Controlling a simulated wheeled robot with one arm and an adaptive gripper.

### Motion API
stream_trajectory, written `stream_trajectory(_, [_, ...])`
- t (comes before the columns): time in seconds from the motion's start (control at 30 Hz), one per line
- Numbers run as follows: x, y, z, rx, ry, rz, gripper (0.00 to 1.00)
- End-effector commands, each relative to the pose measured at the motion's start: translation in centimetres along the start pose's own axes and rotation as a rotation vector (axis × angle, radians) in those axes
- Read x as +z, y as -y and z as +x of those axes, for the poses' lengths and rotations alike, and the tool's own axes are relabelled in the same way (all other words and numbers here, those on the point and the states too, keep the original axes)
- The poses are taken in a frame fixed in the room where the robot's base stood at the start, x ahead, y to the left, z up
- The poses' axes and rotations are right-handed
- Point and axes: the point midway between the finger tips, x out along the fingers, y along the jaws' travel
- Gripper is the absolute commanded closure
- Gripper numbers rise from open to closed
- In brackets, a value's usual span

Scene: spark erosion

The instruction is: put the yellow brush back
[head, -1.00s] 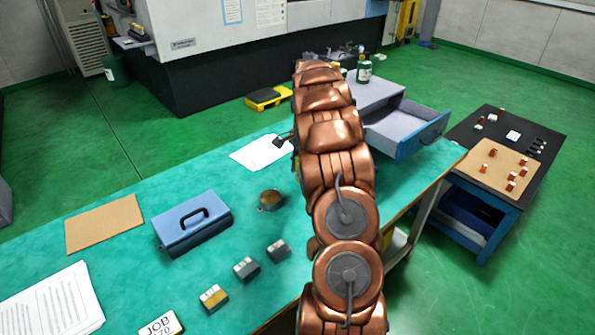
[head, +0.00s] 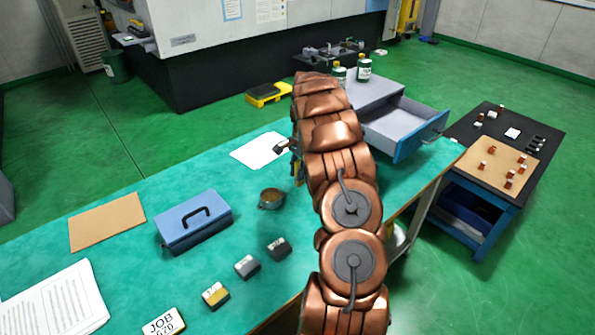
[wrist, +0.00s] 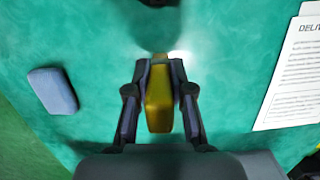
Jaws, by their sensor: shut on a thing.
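The yellow brush (wrist: 159,100) is between the two fingers of my gripper (wrist: 159,75) in the wrist view, above the teal bench top. My gripper is shut on it. The brush's far end is blurred against a bright patch. A small brass-coloured pot (head: 271,198) stands on the bench (head: 130,255), left of my arm.
A blue case (head: 192,226), a brown board (head: 106,222) and several small blocks lie on the bench. An open grey drawer (head: 400,128) is beyond my arm at right. A blue-grey block (wrist: 52,90) and printed sheet (wrist: 292,80) flank my gripper.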

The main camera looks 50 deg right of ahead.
Motion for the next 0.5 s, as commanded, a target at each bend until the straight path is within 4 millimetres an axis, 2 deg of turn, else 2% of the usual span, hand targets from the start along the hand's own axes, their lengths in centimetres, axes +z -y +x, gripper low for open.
stream_trajectory(0.13, [-0.03,0.01,0.41,0.0,0.0,0.0,1.0])
stream_trajectory(0.17, [-0.04,0.0,0.42,0.0,0.0,0.0,0.77])
stream_trajectory(0.4, [-0.04,-0.01,0.33,0.0,0.0,0.0,0.53])
stream_trajectory(0.5, [-0.04,-0.01,0.32,0.0,0.0,0.0,0.53])
